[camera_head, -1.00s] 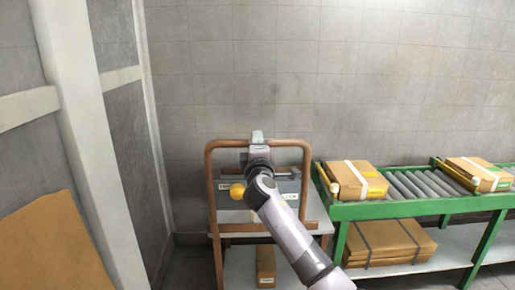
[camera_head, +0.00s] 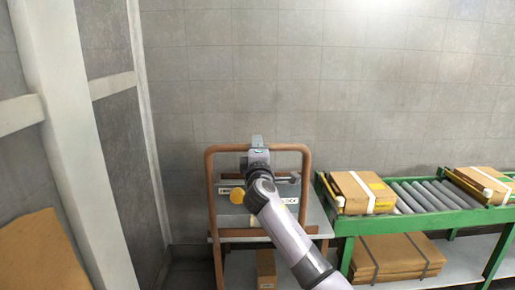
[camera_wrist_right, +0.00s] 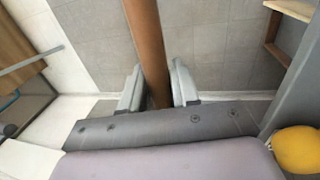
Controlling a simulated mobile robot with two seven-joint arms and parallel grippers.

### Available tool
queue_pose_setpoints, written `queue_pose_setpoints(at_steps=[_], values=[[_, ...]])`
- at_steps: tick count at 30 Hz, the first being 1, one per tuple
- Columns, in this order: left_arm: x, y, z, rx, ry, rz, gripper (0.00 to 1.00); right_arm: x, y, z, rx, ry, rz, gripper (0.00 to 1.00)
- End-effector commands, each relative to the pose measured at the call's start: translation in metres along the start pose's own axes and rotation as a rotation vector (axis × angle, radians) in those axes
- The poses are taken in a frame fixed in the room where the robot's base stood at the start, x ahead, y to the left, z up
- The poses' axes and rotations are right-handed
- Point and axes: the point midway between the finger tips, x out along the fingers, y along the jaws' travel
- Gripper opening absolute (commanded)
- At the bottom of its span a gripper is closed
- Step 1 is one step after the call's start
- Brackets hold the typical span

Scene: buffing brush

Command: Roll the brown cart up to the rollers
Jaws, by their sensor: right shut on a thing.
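The brown cart (camera_head: 210,180) stands left of the roller table, with a brown tube frame and grey shelves. My right gripper (camera_head: 257,143) is at the top bar of that frame. In the right wrist view the brown bar (camera_wrist_right: 145,35) runs between the two grey fingers of my gripper (camera_wrist_right: 158,90), and the gripper is shut on it. My right forearm hides part of the cart's upper shelf. The rollers (camera_head: 425,194) lie on a green-framed table (camera_head: 400,224), close to the right of the cart. My left gripper is not in view.
A strapped box (camera_head: 352,190) sits at the near end of the rollers, another (camera_head: 485,182) farther right. Flat cartons (camera_head: 395,259) lie on the table's lower shelf. A small box (camera_head: 266,268) is low on the cart. A white post (camera_head: 70,130) and brown panel (camera_head: 40,255) are left.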

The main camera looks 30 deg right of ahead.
Motion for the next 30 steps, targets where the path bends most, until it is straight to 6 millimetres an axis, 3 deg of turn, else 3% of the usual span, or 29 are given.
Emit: queue_pose_setpoints(at_steps=[2,3,4,17,30], values=[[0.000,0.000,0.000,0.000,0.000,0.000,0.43,0.003,0.006,0.002,0.002,-0.002,0.009,0.00],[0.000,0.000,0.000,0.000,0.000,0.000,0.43,0.003,0.006,0.003,0.003,-0.002,0.009,0.37],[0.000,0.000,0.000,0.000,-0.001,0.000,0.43,0.003,0.006,0.003,0.003,-0.002,0.010,0.47],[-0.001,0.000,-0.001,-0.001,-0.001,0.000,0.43,-0.005,0.003,0.001,0.001,0.000,0.004,0.47],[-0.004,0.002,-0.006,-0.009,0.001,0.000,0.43,-0.057,0.003,0.001,0.002,0.001,0.006,0.47]])
